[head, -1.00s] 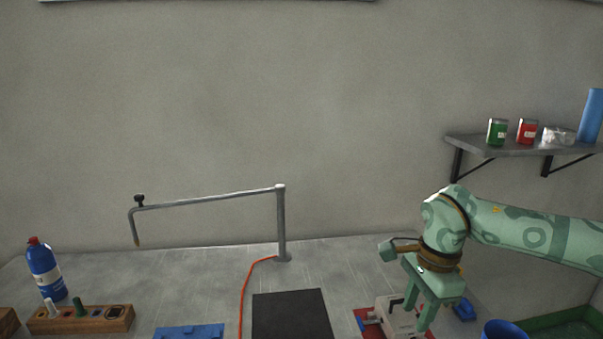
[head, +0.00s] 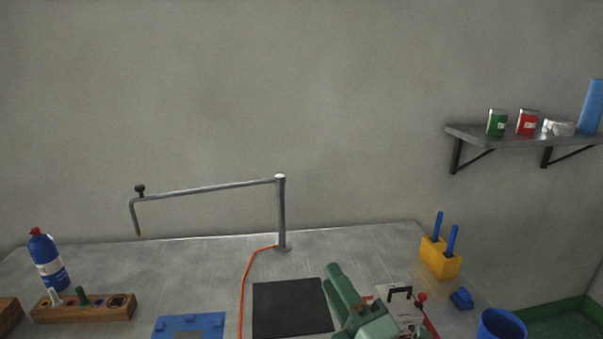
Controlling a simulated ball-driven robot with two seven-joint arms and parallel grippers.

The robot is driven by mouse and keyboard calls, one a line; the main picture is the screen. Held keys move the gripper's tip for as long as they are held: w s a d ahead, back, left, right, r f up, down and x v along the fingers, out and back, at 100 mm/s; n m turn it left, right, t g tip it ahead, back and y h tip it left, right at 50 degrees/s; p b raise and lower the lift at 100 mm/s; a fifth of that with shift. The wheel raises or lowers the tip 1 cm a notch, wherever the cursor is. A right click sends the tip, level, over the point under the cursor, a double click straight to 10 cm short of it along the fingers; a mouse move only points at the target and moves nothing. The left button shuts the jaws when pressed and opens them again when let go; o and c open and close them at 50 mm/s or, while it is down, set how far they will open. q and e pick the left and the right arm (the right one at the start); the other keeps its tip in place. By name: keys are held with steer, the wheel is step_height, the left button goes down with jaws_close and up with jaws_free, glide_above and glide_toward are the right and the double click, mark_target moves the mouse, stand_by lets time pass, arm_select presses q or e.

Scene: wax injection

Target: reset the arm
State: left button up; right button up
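My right gripper (head: 347,292) is the pale green shape low in the head view, right of the black mat. It is seen at a steep angle at the bottom edge, and I cannot make out a gap between its fingers. Nothing is visibly held in it. It partly covers a light grey device with a black handle (head: 401,300) on a red base, which stands just to its right. My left gripper is not in view.
A black mat (head: 290,308) and blue plate (head: 188,327) lie at the front. A lamp-like metal arm (head: 281,215) stands behind. A yellow holder (head: 440,260) with blue-handled tools, blue cup (head: 502,325) and blue bottle (head: 47,262) stand around.

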steer(key=s+d+f+m+g+h, duration=0.3)
steer(key=d+f+m+h, duration=0.3)
steer(key=d+f, duration=0.15)
steer(key=s+d+f+m+g+h, duration=0.2)
steer(key=s+d+f+m+h, duration=0.1)
steer(key=d+f+m+h, duration=0.35)
steer(key=s+d+f+m+g+h, duration=0.1)
steer(key=s+d+f+m+g, duration=0.1)
steer(key=s+d+f+g, duration=0.4)
steer(key=s+d+f+m+g+h, duration=0.1)
steer(key=s+d+f+m+g, duration=0.1)
steer(key=s+d+f, duration=0.45)
steer(key=s+a+f+g+y, duration=0.1)
steer(key=s+a+f+y, duration=0.15)
steer(key=f, duration=0.85)
steer(key=s+a+f+g+y, duration=0.1)
steer(key=s+a+f, duration=0.25)
steer(key=f, duration=0.65)
steer(key=s+f+m+g+y, duration=0.1)
steer(key=s+f+m+g, duration=0.2)
steer(key=s+f, duration=1.4)
steer(key=s+m, duration=0.1)
steer(key=s, duration=0.2)
steer(key=shift+a+f+y, duration=0.15)
steer(key=shift+a+y, duration=0.15)
steer(key=shift+g, duration=0.3)
